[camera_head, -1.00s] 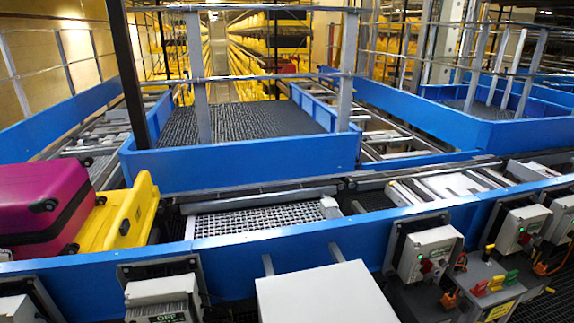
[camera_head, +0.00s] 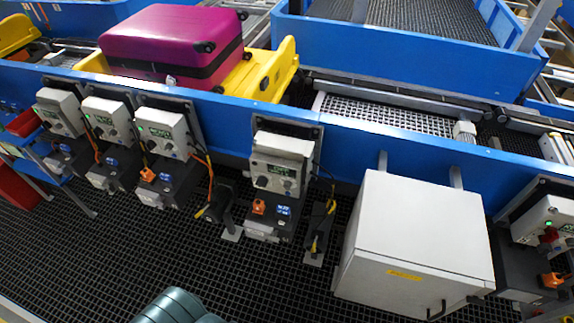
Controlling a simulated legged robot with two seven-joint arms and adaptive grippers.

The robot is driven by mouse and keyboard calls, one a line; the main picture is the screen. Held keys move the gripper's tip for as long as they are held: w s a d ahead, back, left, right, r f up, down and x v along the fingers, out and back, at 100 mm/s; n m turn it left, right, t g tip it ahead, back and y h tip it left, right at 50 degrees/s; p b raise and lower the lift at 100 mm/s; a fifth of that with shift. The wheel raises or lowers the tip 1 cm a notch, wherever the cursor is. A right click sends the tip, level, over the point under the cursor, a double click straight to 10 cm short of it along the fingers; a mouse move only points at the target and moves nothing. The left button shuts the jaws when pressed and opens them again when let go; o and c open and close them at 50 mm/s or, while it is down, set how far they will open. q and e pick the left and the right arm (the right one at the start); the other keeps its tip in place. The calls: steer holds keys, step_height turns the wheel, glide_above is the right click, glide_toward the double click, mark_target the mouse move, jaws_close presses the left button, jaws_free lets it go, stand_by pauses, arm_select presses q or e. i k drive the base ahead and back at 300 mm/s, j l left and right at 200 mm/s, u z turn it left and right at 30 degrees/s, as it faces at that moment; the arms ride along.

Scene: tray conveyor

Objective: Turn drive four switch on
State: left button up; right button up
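Several grey drive switch boxes hang along the front of the blue conveyor rail, each with dark knobs. Three stand close together at the left: a left one (camera_head: 60,111), a middle one (camera_head: 107,120) and a right one (camera_head: 164,132). Another switch box (camera_head: 281,165) hangs alone near the middle, with a lower dark unit (camera_head: 272,215) under it. One more switch box (camera_head: 546,220) is at the right edge, with a green light and a red knob. Labels are too small to tell which is drive four. Neither of my grippers is in view.
A magenta suitcase (camera_head: 170,42) lies on a yellow tray (camera_head: 262,75) on the conveyor behind the blue rail (camera_head: 370,145). A large white cabinet (camera_head: 415,235) juts out right of the middle box. Dark grating floor (camera_head: 110,235) is open in front of the left boxes.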

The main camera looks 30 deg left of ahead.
mark_target(262, 181)
steer(key=u, duration=1.3)
